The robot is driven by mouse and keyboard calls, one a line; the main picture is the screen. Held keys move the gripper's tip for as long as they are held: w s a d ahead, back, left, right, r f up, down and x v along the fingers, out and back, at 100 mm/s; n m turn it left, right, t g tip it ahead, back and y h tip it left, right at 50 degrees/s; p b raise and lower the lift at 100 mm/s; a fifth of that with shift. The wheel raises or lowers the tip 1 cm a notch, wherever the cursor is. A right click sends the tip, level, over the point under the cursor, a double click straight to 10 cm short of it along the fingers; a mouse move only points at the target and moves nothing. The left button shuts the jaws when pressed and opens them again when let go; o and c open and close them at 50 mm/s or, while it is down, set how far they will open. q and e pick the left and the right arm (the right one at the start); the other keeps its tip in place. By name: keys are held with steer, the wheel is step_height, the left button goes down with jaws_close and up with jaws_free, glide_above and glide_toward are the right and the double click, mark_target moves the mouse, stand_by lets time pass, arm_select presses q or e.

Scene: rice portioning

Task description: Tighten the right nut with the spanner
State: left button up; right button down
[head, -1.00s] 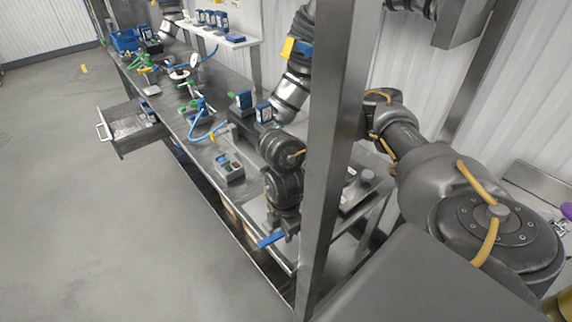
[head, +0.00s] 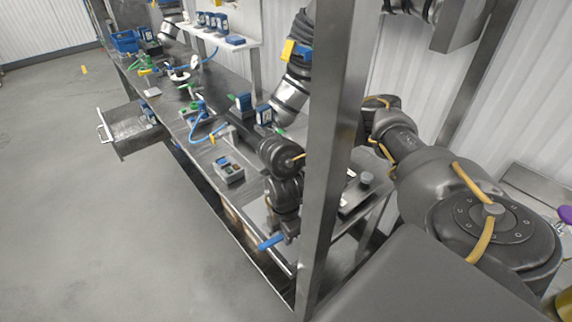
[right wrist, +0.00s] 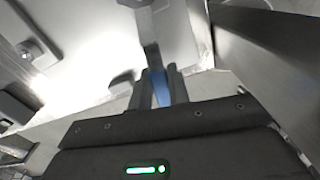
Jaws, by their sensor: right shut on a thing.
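My right gripper (head: 284,230) is at the near end of the workbench, left of the metal post in the head view. It is shut on the spanner (head: 271,242), whose blue handle shows beside the bench's front edge. In the right wrist view the blue handle (right wrist: 160,88) sits between the fingers (right wrist: 155,92), and a grey shaft reaches up and away over a pale surface. The spanner's far end is cut off at the top of that view. I cannot make out the right nut for certain. My left gripper is not in view.
The metal post (head: 327,190) stands close to my right arm and hides part of the bench. A grey box with buttons (head: 229,171) sits on the workbench (head: 205,158). A drawer (head: 135,140) stands open farther along.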

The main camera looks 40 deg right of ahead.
steer(key=shift+f, duration=0.5)
stand_by(0.3)
steer(key=shift+f, duration=0.25)
stand_by(0.6)
steer(key=shift+w+d+r+m+p, duration=0.15)
steer(key=shift+w+m+p, duration=0.15)
steer(key=shift+m+p, duration=0.35)
steer(key=shift+w+m+p, duration=0.25)
steer(key=shift+w+p, duration=0.1)
steer(key=shift+p, duration=0.15)
